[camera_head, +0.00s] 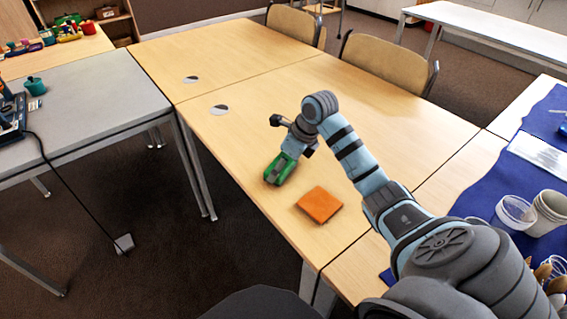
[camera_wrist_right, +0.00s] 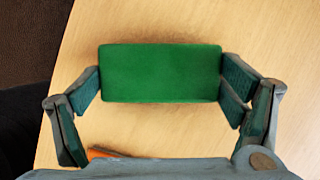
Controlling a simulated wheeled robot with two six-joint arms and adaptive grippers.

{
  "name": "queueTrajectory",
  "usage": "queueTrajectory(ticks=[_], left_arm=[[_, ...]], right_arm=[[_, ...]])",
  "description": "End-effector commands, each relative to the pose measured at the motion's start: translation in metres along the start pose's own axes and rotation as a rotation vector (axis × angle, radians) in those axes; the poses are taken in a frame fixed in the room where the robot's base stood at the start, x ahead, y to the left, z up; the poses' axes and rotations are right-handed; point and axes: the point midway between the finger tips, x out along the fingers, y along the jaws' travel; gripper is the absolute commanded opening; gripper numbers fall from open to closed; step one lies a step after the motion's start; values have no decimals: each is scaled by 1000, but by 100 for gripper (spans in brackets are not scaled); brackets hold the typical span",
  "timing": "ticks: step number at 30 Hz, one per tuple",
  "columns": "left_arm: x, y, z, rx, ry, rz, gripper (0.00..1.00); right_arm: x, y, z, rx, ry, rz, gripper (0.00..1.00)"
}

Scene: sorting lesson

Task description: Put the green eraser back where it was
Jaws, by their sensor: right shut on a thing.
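The green eraser (camera_wrist_right: 160,73) is a flat green block between the two fingers of my right gripper (camera_wrist_right: 160,82), which is shut on it across its long side. In the head view the green eraser (camera_head: 281,168) is at the end of my right arm, over the wooden table (camera_head: 240,120) near its left edge. The gripper (camera_head: 285,160) partly covers it there. I cannot tell whether the eraser touches the table. My left gripper is not in view.
An orange square (camera_head: 319,205) lies on the table just in front of the eraser; its edge also shows in the right wrist view (camera_wrist_right: 105,153). Two grey-white discs (camera_head: 219,109) mark the table. Cups (camera_head: 513,212) stand on blue cloth at right. The table's far part is clear.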

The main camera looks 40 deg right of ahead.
Motion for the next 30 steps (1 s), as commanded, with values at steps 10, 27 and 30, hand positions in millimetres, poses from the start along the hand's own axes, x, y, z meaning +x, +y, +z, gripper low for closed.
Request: queueTrajectory(ticks=[10, 27, 30], left_arm=[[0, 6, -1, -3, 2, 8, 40], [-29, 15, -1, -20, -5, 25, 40], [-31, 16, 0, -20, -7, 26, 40]], right_arm=[[0, 0, 0, 0, 0, 0, 100], [-108, -1, 3, -1, 0, -3, 100], [-120, 0, 2, 0, 0, 0, 100]])
